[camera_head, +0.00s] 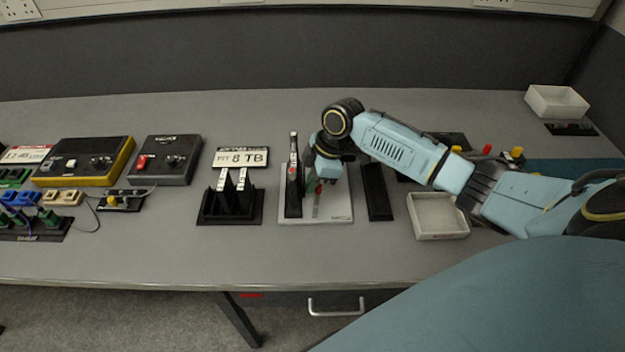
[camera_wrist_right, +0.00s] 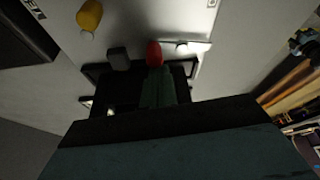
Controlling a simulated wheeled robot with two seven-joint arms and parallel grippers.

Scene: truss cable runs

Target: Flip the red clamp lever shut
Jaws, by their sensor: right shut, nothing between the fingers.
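A white base plate (camera_head: 340,208) lies on the bench with a tall black upright (camera_head: 294,150) at its left side. A small red part (camera_head: 319,188), possibly the clamp lever's end, shows just under my right gripper (camera_head: 318,180). The gripper points down over the plate, shut and empty, and hides much of the clamp. In the right wrist view, a red rounded tip (camera_wrist_right: 154,53) stands at the end of a dull green piece (camera_wrist_right: 158,88), close to the gripper. I cannot tell whether they touch. My left gripper is not in view.
A black stand (camera_head: 230,207) with upright pieces is left of the plate. A narrow black block (camera_head: 376,192) and a pale open tray (camera_head: 438,215) are to its right. Control boxes (camera_head: 165,160) stand further left. The bench front is mostly clear.

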